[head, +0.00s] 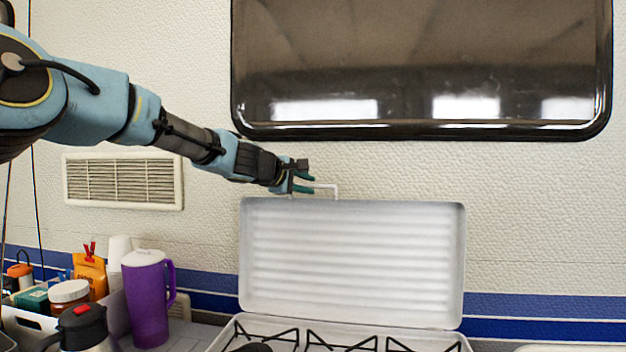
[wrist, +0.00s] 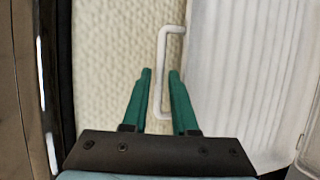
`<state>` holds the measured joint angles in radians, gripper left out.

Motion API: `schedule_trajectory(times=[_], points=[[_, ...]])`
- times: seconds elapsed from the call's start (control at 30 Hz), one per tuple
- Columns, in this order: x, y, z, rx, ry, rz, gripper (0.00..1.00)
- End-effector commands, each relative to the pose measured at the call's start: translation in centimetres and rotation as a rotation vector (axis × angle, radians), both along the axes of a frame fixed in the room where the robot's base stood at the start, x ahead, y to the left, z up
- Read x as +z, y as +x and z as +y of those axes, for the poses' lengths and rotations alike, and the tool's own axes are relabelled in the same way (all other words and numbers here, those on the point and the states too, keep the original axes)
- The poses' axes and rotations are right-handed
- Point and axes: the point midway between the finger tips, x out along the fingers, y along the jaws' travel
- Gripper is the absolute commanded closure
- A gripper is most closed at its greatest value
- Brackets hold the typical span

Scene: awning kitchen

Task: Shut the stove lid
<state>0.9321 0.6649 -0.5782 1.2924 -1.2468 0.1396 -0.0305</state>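The stove lid (head: 352,262) is a white ribbed panel standing open and upright at the back of the stove (head: 330,338). A thin white handle (head: 336,187) sticks up from the lid's top edge, toward its left. In the wrist view the lid (wrist: 245,70) fills the right side, and the handle (wrist: 161,75) runs between my fingers. My gripper (head: 308,182) is at the handle, above the lid's top left part. Its two green fingers (wrist: 160,80) are apart, one on each side of the handle. I cannot tell whether either finger touches it.
A purple mug (head: 147,300), a dark-lidded kettle (head: 84,328) and several small items stand on the counter left of the stove. A dark-framed window (head: 420,70) is on the wall above. The space in front of the lid looks clear above the burner grates.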

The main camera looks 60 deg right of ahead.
Motion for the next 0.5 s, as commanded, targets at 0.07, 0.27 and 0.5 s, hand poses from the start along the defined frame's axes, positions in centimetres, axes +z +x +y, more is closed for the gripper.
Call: schedule_trajectory(times=[0.07,0.27,0.5], points=[[-0.1,-0.2,-1.2,-0.001,0.002,0.001,0.73],[-0.7,-0.2,-2.9,0.001,0.001,0.001,0.73],[-1.0,-0.2,-3.4,0.002,0.000,-0.002,0.73]])
